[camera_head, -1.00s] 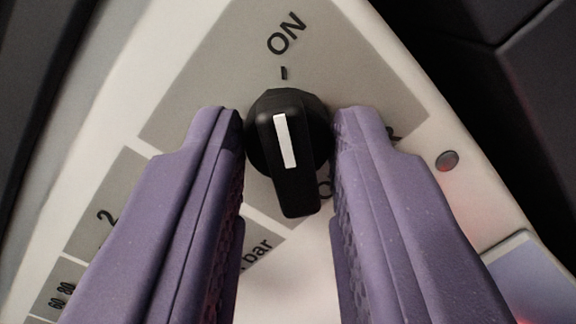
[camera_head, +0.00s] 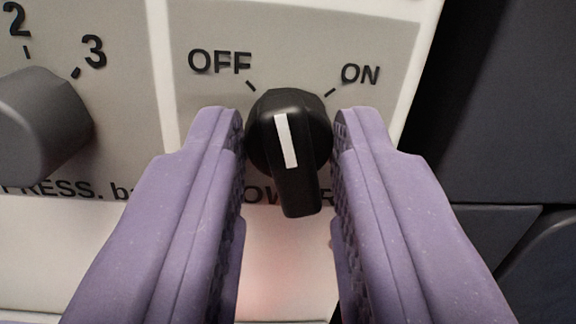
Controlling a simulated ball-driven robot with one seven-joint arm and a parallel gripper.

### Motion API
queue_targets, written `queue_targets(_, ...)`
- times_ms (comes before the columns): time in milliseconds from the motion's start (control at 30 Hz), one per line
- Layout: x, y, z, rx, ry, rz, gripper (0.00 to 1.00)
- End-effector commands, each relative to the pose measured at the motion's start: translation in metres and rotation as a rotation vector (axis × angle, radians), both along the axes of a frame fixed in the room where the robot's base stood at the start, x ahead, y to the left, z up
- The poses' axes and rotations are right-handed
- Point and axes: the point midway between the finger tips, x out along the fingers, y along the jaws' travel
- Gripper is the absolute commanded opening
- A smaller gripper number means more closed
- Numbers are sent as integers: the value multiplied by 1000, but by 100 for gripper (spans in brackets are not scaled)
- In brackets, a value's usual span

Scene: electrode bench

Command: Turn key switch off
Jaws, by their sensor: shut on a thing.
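The black key switch (camera_head: 298,187) has a white line on its bar and sits on the grey panel marked POWER. Its white line points up in the picture, tilted slightly left, between the OFF mark (camera_head: 250,85) and the ON mark (camera_head: 331,92). My gripper (camera_head: 288,120) has its two purple fingers on the left and right sides of the switch, shut on it. The fingers hide parts of the POWER lettering below the switch.
A grey pressure knob (camera_head: 40,125) with marks 2 and 3 stands to the left, apart from my left finger. Dark housing (camera_head: 500,100) lies to the right of the white panel edge.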

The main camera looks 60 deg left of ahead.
Motion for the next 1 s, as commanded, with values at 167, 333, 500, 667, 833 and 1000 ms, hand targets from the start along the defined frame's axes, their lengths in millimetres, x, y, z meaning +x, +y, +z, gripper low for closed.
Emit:
queue_targets(167, 0, -1, -6, -57, -145, -1, 0)
queue_targets(333, 1, -1, -6, -102, -269, 0, 0)
queue_targets(500, 1, -1, -5, -136, -366, 0, 0)
queue_targets(667, 1, -1, -4, -159, -424, 1, 0)
queue_targets(833, 1, -1, -4, -171, -457, 0, 0)
queue_targets(1000, 1, -1, -3, -175, -468, 0, 0)
